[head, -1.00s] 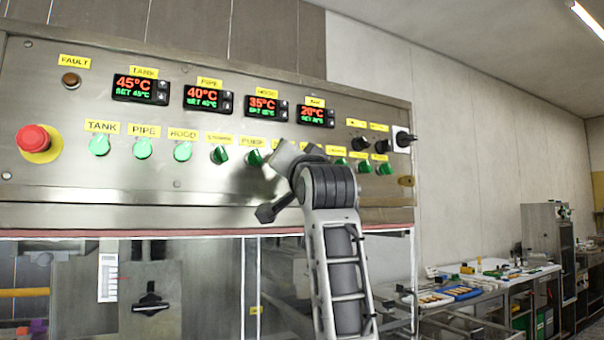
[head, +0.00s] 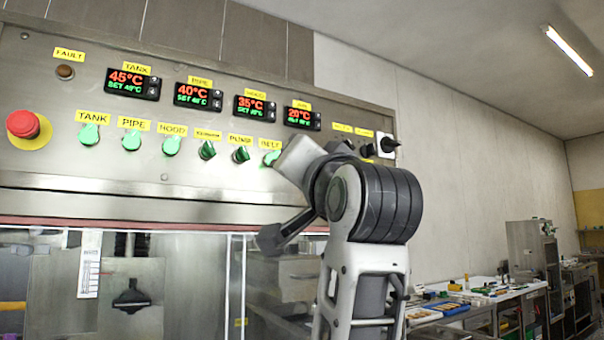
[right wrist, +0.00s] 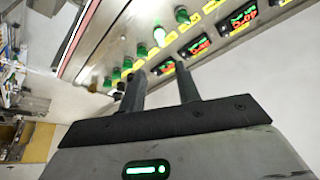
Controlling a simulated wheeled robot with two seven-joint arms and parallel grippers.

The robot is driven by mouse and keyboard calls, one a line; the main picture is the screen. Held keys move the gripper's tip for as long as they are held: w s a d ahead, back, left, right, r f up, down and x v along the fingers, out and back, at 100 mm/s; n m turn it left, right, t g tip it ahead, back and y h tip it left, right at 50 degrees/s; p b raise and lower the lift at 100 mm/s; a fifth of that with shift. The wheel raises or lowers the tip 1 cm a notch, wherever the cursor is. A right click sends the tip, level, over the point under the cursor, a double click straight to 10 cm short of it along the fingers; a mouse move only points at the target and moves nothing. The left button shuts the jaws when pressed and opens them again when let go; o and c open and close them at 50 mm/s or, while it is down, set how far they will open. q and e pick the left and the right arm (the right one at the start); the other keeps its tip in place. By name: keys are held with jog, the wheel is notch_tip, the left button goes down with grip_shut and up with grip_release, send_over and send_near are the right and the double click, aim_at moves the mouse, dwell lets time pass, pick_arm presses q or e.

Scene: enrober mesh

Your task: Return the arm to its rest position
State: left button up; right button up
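My right arm (head: 375,210) rises from the bottom of the head view, in front of the right part of a steel control panel (head: 200,62). It covers some of the panel's right-hand controls. In the right wrist view my right gripper (right wrist: 158,74) has its two dark fingers apart, with nothing between them. The panel's displays and knobs show beyond the fingertips, and I see no contact. My left gripper is in no view.
The panel carries a red emergency button (head: 23,124), a fault lamp (head: 65,71), lit green tank, pipe, hood and belt buttons, and a black rotary switch (head: 386,144). A table with trays (head: 452,308) stands at the back right. Space before the pale wall looks open.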

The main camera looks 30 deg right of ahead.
dwell(0.3)
jog(key=w+f+n+g, duration=0.1)
jog(key=w+f, duration=0.2)
jog(key=f, duration=0.5)
jog(key=w+a+f+n+g+y, duration=0.1)
jog(key=w+f+n, duration=0.15)
jog(key=f, duration=0.55)
jog(key=w+f+n+g, duration=0.1)
jog(key=w+f, duration=0.3)
jog(key=f, duration=0.3)
notch_tip(320, 180, down, 19)
jog(key=s+a+n+g+y, duration=0.1)
jog(key=a+n+g+y, duration=0.1)
jog(key=s+a+f+n+g+y, duration=0.1)
jog(key=s+f+g, duration=0.1)
jog(key=s+f, duration=0.5)
jog(key=s+f+n+g, duration=0.1)
jog(key=s+f+n, duration=0.1)
jog(key=f, duration=0.8)
jog(key=s+a+f+g+y, duration=0.1)
jog(key=s+f, duration=0.5)
jog(key=s, duration=0.2)
jog(key=s+a+f+n+g, duration=0.1)
jog(key=s+f+g, duration=0.1)
jog(key=s+f, duration=0.5)
jog(key=shift+s+a+y, duration=0.35)
jog(key=shift+s+y, duration=0.05)
jog(key=shift+s, duration=0.8)
